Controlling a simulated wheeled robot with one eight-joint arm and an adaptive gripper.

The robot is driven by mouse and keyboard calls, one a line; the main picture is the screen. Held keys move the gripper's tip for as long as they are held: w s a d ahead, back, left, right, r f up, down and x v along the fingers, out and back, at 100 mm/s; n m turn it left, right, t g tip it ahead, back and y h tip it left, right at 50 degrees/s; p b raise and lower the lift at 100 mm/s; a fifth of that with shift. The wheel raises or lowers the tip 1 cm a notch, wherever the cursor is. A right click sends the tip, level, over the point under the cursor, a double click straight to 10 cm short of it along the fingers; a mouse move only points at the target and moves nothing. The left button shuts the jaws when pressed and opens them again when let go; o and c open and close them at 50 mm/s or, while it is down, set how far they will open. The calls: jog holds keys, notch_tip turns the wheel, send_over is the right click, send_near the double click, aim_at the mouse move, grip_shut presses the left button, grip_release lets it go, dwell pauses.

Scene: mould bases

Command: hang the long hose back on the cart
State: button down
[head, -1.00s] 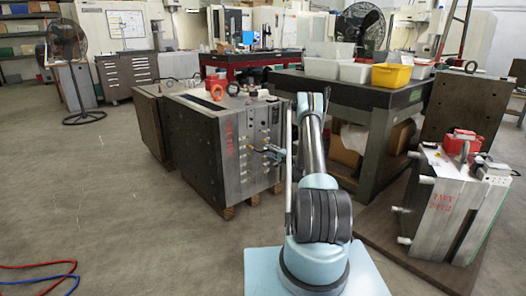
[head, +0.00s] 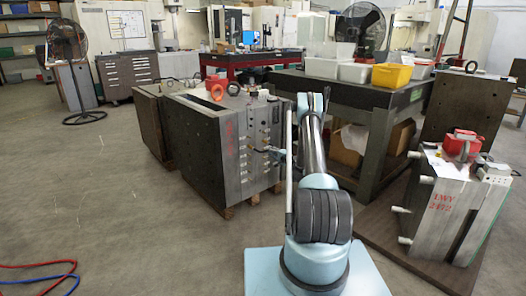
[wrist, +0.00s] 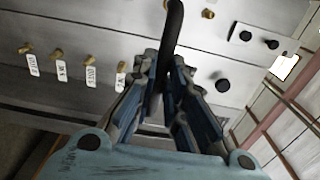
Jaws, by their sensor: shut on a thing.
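My gripper (wrist: 165,68) is shut on a black hose (wrist: 174,22) in the wrist view. The hose runs from between the fingers up past the top edge, so its ends and full length are hidden. In the head view my gripper (head: 272,151) is small and close to the front face of the mould base (head: 205,150). Brass fittings with white labels sit on that face in the wrist view. A red and a blue hose (head: 45,272) lie on the floor at the lower left. I cannot make out a hose cart for certain.
A second mould base (head: 455,205) with red parts on top stands on a plate at the right. A dark table (head: 350,95) with bins stands behind my arm. A fan (head: 70,60) and a drawer cabinet (head: 128,75) are at the back left.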

jog(key=shift+v, duration=2.35)
jog(key=shift+s, duration=0.15)
jog(key=shift+v, duration=2.95)
